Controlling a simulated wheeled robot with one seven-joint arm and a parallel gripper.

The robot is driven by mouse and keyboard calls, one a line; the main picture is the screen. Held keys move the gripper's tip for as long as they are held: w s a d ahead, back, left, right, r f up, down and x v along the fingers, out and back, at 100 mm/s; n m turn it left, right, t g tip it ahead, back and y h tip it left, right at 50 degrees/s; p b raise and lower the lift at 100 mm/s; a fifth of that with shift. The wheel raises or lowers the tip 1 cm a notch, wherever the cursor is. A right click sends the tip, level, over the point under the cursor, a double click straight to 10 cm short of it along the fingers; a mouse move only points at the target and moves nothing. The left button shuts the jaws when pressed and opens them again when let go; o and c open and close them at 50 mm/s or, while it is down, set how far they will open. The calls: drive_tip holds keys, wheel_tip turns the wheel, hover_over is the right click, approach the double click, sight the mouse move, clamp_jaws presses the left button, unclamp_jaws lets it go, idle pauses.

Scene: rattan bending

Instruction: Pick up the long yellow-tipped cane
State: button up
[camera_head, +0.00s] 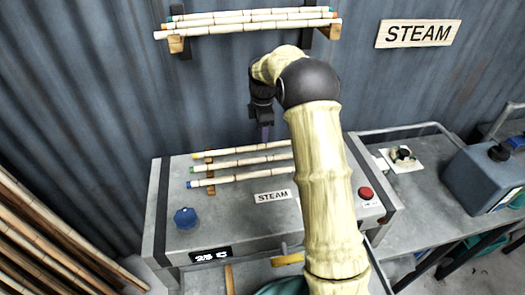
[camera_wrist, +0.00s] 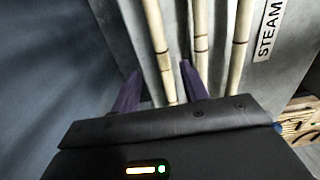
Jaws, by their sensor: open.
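Three pale canes lie side by side across the top of the grey steam box. The far one (camera_head: 235,151) has a yellowish-orange left tip; the middle one (camera_head: 235,164) has a green tip and the near one (camera_head: 240,177) a blue tip. My gripper (camera_head: 265,135) is open, pointing down over the far side of the box. In the wrist view, my gripper's dark purple fingers (camera_wrist: 160,68) stand apart, with one cane (camera_wrist: 155,30) running between them. No coloured tip shows there. My arm hides the canes' right ends in the head view.
A wall rack (camera_head: 178,45) above holds several more canes. The steam box (camera_head: 160,210) has a blue knob (camera_head: 185,217) and a red button (camera_head: 366,193). The corrugated wall stands close behind.

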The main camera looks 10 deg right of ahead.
sight(263, 145)
drive_tip(key=shift+s+d+r, duration=0.1)
drive_tip(key=shift+d, duration=0.25)
drive_tip(key=shift+d+f, duration=0.25)
drive_tip(key=f+b, duration=0.2)
drive_tip(key=a+f+b, duration=0.1)
drive_tip(key=f+b, duration=0.2)
drive_tip(key=shift+s+a, duration=0.15)
drive_tip(key=shift+r, duration=0.1)
clamp_jaws()
